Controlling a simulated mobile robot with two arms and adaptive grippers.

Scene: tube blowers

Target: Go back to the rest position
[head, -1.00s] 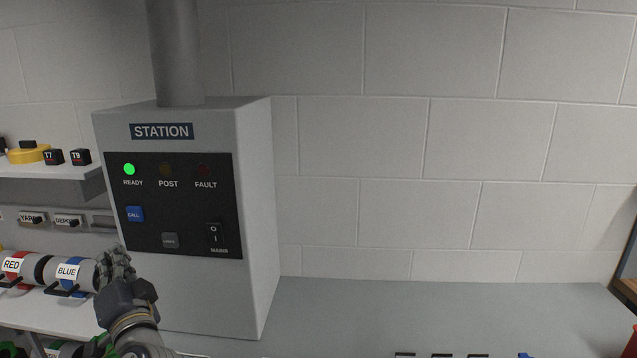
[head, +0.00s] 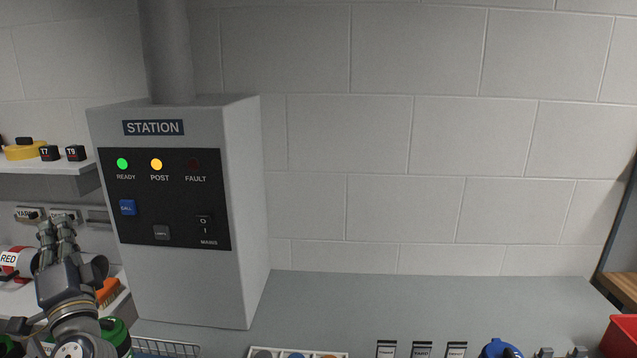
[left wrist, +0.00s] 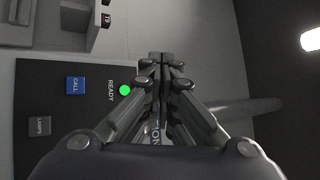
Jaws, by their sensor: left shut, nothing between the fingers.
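My left gripper (head: 57,226) is at the left of the head view, in front of the shelf beside the station box, apart from the box. Its fingers are shut and empty. In the left wrist view its closed fingers (left wrist: 163,75) point up the middle, with the station panel behind them. The grey station box (head: 254,190) has a black panel with a green READY light (head: 122,164) lit, an amber POST light (head: 156,164) lit and a dark FAULT light (head: 193,165). A blue CALL button (head: 127,207) sits below. My right gripper is not in view.
A wire basket (head: 165,347), a blue item (head: 500,349) and several labelled holders line the counter's front. A red container (head: 620,335) is at the right. The counter middle (head: 400,305) is clear.

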